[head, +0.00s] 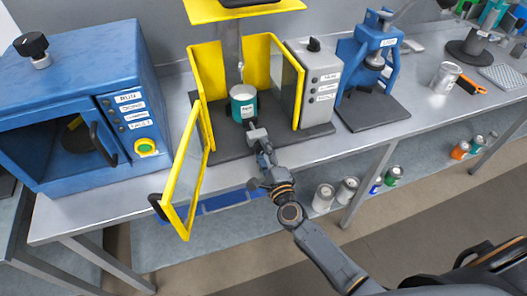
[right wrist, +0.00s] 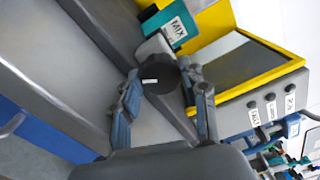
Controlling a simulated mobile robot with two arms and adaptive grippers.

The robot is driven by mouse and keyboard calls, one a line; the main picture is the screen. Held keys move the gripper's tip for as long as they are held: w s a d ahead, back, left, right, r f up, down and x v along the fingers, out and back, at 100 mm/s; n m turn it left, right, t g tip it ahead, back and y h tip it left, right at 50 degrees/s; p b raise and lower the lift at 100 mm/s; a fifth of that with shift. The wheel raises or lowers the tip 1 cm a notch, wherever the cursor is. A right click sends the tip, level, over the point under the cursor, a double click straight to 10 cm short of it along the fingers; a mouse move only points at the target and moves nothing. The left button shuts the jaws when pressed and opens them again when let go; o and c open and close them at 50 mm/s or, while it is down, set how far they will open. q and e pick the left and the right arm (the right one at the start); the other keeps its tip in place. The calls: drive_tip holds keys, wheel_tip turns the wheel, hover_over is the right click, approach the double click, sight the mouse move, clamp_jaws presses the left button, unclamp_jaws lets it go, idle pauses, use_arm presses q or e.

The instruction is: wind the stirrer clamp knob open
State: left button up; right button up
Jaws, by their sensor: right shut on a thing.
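The stirrer clamp knob (right wrist: 160,73) is a round black knob with a small white mark, in the right wrist view. It sits at the front of a pale grey clamp block (right wrist: 152,46); the block also shows in the head view (head: 257,134). The block is against the teal labelled can (head: 242,104), which stands upright in the yellow-framed stirrer (head: 193,75). My right gripper (head: 264,150) is shut on the knob, one finger on each side. In the head view the gripper largely hides the knob. My left gripper is not in view.
The stirrer's yellow door (head: 186,170) stands open left of my right arm. A blue cabinet (head: 75,90) is on the left, and a blue press (head: 370,55) on the right. Several cans are on the lower shelf. The bench front (head: 330,150) right of my arm is clear.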

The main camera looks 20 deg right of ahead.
drive_tip(key=shift+f, duration=0.1)
drive_tip(key=o, duration=1.1)
drive_tip(key=shift+o, duration=0.2)
drive_tip(key=shift+s, duration=0.1)
drive_tip(key=shift+f, duration=0.25)
drive_tip(key=m+b, duration=0.2)
drive_tip(key=shift+s+f+m, duration=0.1)
drive_tip(key=shift+f+m, duration=0.05)
drive_tip(key=shift+m, duration=0.25)
drive_tip(key=m+b, duration=0.4)
drive_tip(key=m, duration=0.2)
drive_tip(key=m+b, duration=0.4)
drive_tip(key=m, duration=0.2)
drive_tip(key=shift+w+r+m+b, duration=0.2)
drive_tip(key=shift+m+b, duration=0.1)
drive_tip(key=shift+b, duration=0.05)
drive_tip(key=s+b, duration=0.2)
drive_tip(key=s, duration=1.1)
drive_tip(key=s+f+n+g+p, duration=0.2)
drive_tip(key=f+n, duration=0.8)
drive_tip(key=f, duration=0.3)
drive_tip(key=s+f+n+g+y+p, duration=0.1)
drive_tip(key=s+f+n+g+p, duration=0.1)
drive_tip(key=f+n, duration=0.8)
wheel_tip(320, 180, down, 4)
drive_tip(key=shift+s+r+g+y+p, duration=0.3)
drive_tip(key=shift+g+p, duration=0.3)
drive_tip(key=shift+g, duration=0.2)
